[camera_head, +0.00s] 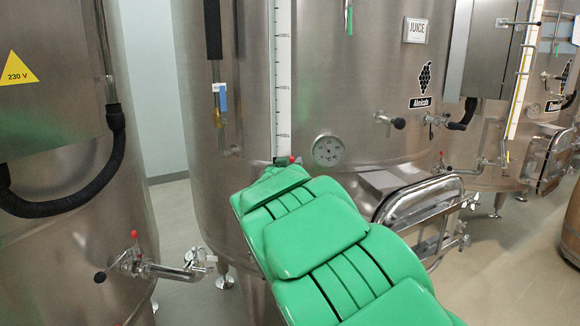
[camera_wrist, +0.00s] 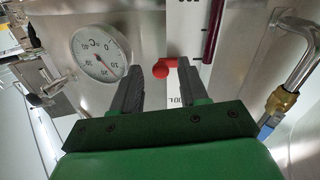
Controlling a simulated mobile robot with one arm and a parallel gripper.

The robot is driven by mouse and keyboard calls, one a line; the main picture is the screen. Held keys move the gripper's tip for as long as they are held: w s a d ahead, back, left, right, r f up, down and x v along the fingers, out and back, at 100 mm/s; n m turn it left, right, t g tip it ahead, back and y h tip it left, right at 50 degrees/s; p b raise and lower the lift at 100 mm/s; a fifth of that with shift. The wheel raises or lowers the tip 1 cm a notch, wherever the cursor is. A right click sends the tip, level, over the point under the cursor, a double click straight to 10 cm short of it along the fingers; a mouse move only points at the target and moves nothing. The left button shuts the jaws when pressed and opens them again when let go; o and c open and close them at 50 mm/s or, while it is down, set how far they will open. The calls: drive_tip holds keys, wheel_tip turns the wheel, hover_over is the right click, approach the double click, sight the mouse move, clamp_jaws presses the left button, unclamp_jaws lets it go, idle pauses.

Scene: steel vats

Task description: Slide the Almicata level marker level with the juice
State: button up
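The Almicata vat is the large steel vat in the middle of the head view, with a grape label (camera_head: 420,103) and a JUICE sign (camera_head: 416,30). A white level scale (camera_head: 283,80) runs down its front. A small red knob, seemingly the level marker (camera_wrist: 163,68), is between my fingers in the wrist view. It also shows as a red spot in the head view (camera_head: 292,158). A dark red column, seemingly the juice (camera_wrist: 213,30), is beside the scale. My gripper (camera_wrist: 160,68) is open around the knob; contact with the right finger is unclear. My green arm hides the vat's lower front.
A round thermometer (camera_head: 328,150) sits right beside my gripper and also shows in the wrist view (camera_wrist: 100,52). A hatch frame (camera_head: 425,212) juts out at lower right. Another vat with a yellow 230 V sign (camera_head: 18,70) and a valve (camera_head: 133,262) stands left.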

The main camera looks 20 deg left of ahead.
drive_tip(key=shift+s, duration=0.1)
drive_tip(key=s, duration=0.7)
drive_tip(key=shift+s+d, duration=0.2)
drive_tip(key=shift+s, duration=0.1)
idle(0.4)
